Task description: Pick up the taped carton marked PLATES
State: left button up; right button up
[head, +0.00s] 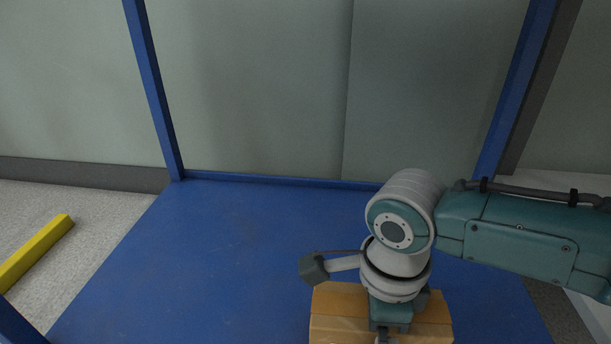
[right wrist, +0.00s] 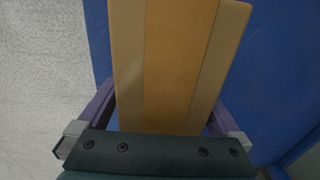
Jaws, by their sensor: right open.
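A tan carton with a lighter strip (head: 335,318) stands on the blue surface (head: 230,250) at the bottom of the head view, partly hidden by my right arm. In the right wrist view the carton (right wrist: 180,60) fills the middle, with lighter side bands. No PLATES marking is readable. My right gripper (head: 383,339) is over the carton from above. In the right wrist view its fingers (right wrist: 163,112) are open, one on each side of the carton. I cannot tell whether either finger touches it. My left gripper is not in view.
Blue posts (head: 152,90) and a low blue rim (head: 270,180) frame the platform, with a grey panel wall (head: 260,80) behind. A yellow bar (head: 35,250) lies on the pale floor at left. The blue surface left of the carton is clear.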

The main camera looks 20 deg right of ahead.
jog(key=shift+r, duration=0.15)
grip_shut()
dwell(0.6)
